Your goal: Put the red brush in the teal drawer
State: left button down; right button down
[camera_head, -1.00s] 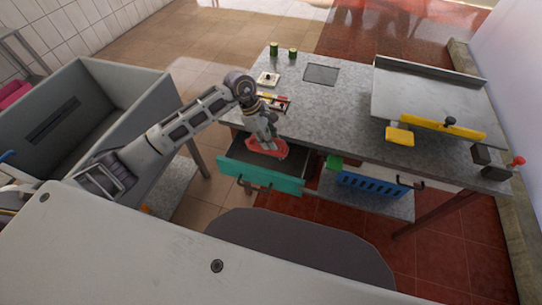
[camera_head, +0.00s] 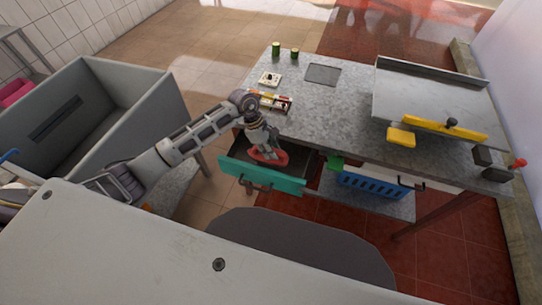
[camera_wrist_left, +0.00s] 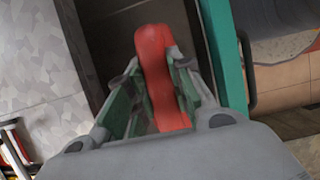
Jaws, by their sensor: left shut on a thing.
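The teal drawer (camera_head: 258,177) is pulled out from under the grey table in the head view. My left gripper (camera_head: 264,150) reaches down over the open drawer and is shut on the red brush (camera_head: 270,158). In the left wrist view, the red brush (camera_wrist_left: 158,75) lies between the fingers of my left gripper (camera_wrist_left: 160,100), with the dark drawer interior beyond it. The teal drawer front (camera_wrist_left: 230,60) runs along the right side there. I cannot tell whether the brush touches the drawer floor. My right gripper is not in view.
On the grey tabletop (camera_head: 330,110) are a tray of small items (camera_head: 272,102), a white plate (camera_head: 269,78) and two green cylinders. A blue basket (camera_head: 372,185) is below the table, right of the drawer. A large grey bin (camera_head: 90,115) stands at the left.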

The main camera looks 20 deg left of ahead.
pick_arm(q)
jog(key=shift+f, duration=0.55)
notch_tip(320, 180, down, 2)
jog(key=shift+f, duration=0.45)
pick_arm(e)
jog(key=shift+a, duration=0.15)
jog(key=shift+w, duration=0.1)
pick_arm(q)
jog(key=c, duration=1.4)
grip_release()
jog(key=shift+o, duration=0.6)
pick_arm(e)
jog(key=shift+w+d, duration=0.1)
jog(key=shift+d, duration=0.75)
